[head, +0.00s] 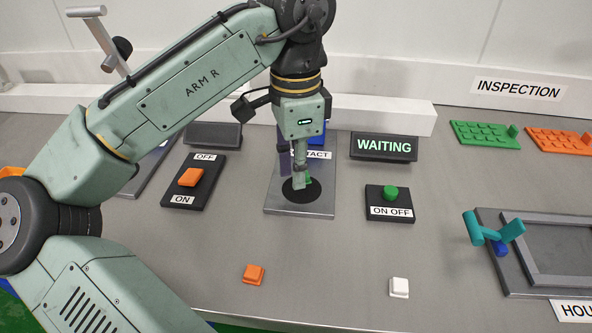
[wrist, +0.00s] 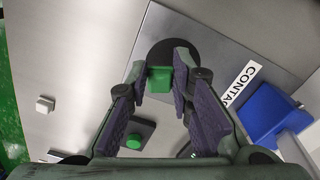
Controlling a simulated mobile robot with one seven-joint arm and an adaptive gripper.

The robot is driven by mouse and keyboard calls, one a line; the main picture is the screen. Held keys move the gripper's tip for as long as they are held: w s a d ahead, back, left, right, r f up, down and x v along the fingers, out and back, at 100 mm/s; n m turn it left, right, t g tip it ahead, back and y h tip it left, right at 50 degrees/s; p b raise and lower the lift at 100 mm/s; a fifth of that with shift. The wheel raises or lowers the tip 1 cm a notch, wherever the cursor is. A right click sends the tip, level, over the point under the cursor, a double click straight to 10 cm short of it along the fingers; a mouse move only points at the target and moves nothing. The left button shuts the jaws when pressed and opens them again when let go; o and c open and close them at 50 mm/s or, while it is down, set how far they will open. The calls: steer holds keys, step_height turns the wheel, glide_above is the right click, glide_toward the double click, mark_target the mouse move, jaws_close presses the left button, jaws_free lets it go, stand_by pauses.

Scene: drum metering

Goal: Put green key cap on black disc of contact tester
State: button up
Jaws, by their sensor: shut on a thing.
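The green key cap (wrist: 160,79) is between the fingertips of my gripper (wrist: 165,75) in the wrist view, and the jaws are shut on it. In the head view my gripper (head: 300,180) points down over the black disc (head: 303,195) of the contact tester (head: 299,210), and only a sliver of green shows beside the fingers. The cap appears over the disc, which also shows behind it in the wrist view (wrist: 178,50). I cannot tell whether the cap touches the disc. The tester's label is partly hidden by my gripper.
A display (head: 384,147) reads WAITING, with a green-button ON OFF box (head: 390,203) in front. An orange rocker switch box (head: 193,181) stands left. Loose orange (head: 253,274) and white (head: 399,287) caps lie at the front. A grey frame fixture (head: 560,250) is at right.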

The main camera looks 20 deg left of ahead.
steer(key=shift+w+a, duration=0.35)
steer(key=shift+w, duration=0.45)
steer(key=shift+f+p, duration=0.3)
steer(key=shift+f, duration=1.5)
steer(key=shift+f, duration=0.15)
steer(key=o, duration=0.7)
step_height(320, 180, up, 12)
steer(key=shift+r, duration=0.2)
